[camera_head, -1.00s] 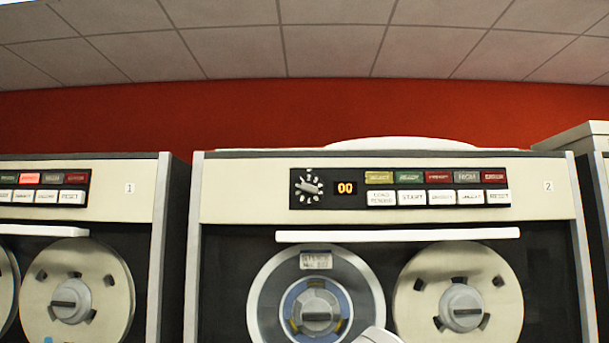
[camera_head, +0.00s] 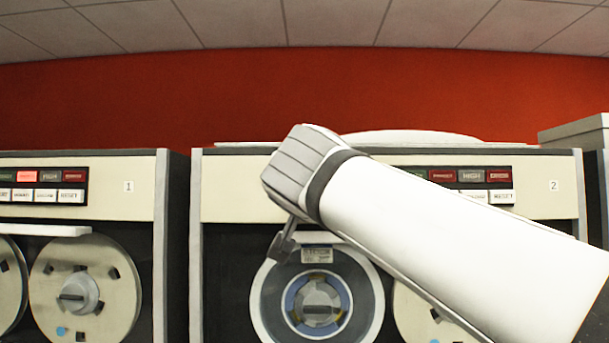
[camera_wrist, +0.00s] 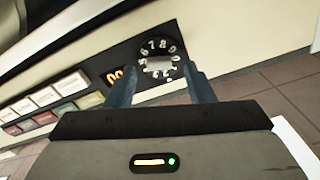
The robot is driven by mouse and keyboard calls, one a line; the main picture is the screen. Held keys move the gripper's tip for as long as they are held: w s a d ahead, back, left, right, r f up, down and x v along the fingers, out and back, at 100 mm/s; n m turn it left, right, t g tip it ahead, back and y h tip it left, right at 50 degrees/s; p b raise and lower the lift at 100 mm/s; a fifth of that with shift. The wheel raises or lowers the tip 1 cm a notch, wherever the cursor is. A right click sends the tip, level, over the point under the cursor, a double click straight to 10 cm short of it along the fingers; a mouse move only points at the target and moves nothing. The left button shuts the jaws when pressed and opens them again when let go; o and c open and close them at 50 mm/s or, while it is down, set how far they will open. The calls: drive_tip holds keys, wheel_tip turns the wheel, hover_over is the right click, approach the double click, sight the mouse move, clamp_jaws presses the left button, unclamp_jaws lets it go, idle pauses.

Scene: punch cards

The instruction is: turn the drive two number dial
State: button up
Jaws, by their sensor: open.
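The drive two number dial (camera_wrist: 158,64) shows in the wrist view as a light knob ringed by white digits on a black panel. A lit orange display (camera_wrist: 115,76) sits beside it. My gripper (camera_wrist: 160,85) is open, its two blue-grey fingers pointing toward the dial, one on each side of it in the picture. I see no contact, and I cannot tell how much gap is left. In the head view my arm covers the dial, the display and part of drive two's panel; the drive's front (camera_head: 230,200) still shows at the left.
A tape reel (camera_head: 345,290) is mounted below the panel, and a second reel (camera_head: 412,305) is partly behind my arm. Several panel buttons (camera_wrist: 60,90) lie left of the dial in the wrist view. Drive one (camera_head: 110,185) stands to the left.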

drive_tip(key=shift+w, duration=0.75)
drive_tip(key=shift+c, duration=0.6)
